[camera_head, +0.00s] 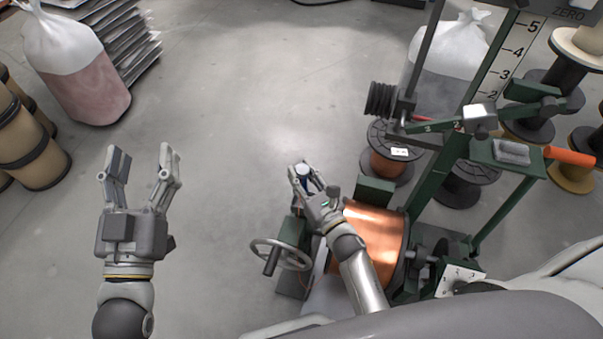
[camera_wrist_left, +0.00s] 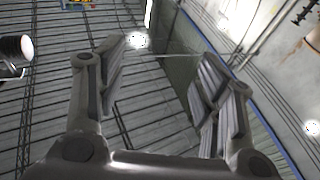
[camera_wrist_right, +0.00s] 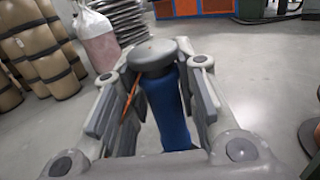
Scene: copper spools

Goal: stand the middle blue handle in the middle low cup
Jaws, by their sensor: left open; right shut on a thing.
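My right gripper (camera_head: 308,174) is shut on a blue handle (camera_wrist_right: 168,110) with a grey round cap (camera_wrist_right: 152,55). In the right wrist view the handle stands between the fingers, cap away from the palm. In the head view the gripper is beside the green machine, above its handwheel, and mostly hides the handle. My left gripper (camera_head: 142,164) is open and empty over bare floor at left. It also shows open in the left wrist view (camera_wrist_left: 158,75). I cannot make out a low cup in any view.
A green winding machine (camera_head: 430,185) with a copper spool (camera_head: 372,238) and a handwheel (camera_head: 281,254) stands at the right. A white-and-pink bag (camera_head: 80,75) and tan rolls (camera_head: 28,145) stand at left. The floor in the middle is clear.

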